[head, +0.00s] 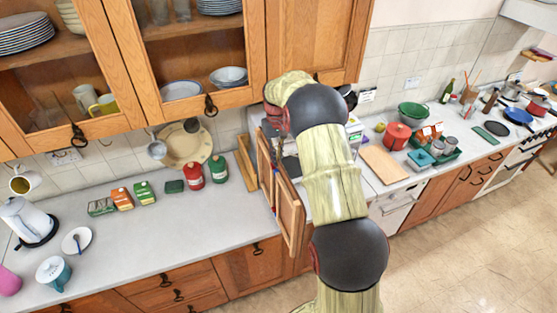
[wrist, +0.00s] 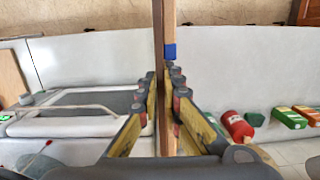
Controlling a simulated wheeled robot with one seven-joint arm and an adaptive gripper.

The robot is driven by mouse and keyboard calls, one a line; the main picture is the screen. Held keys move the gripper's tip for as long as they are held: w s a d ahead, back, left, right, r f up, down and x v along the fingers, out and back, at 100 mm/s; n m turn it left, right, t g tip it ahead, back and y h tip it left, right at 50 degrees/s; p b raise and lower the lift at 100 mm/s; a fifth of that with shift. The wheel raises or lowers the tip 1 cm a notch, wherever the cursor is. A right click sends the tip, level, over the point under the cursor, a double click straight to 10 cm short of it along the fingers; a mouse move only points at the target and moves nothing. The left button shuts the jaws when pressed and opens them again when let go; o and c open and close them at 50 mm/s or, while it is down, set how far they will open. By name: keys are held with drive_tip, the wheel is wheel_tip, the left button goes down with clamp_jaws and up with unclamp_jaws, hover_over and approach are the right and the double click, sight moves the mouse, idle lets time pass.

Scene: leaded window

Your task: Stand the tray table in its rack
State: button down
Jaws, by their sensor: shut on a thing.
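The tray table (head: 290,215) is a framed wooden panel standing on edge, tilted, at the counter's front edge in the head view. In the wrist view it is a narrow upright wooden strip (wrist: 170,22) with a blue patch, seen edge-on. My gripper (wrist: 165,74) is shut on it, with a finger on each side. In the head view, my arm hides most of the gripper. A light wooden piece (head: 246,164) stands near the wall to the left of the panel; I cannot tell whether it is the rack.
A white appliance with a grey top (wrist: 85,105) lies left of the strip in the wrist view. A cutting board (head: 384,163) and red pot (head: 397,136) are at right. The left front counter is largely clear.

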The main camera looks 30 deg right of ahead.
drive_tip(key=shift+w+d+f+p, duration=0.1)
drive_tip(key=shift+w+d+p, duration=0.25)
drive_tip(key=shift+w, duration=0.9)
drive_tip(key=shift+w+d+r+p, duration=0.1)
drive_tip(key=shift+w+d+p, duration=0.15)
drive_tip(key=shift+w, duration=1.05)
drive_tip(key=shift+w+d+f+p, duration=0.1)
drive_tip(key=shift+w+d+p, duration=0.25)
drive_tip(key=shift+w, duration=0.9)
drive_tip(key=shift+a, duration=0.1)
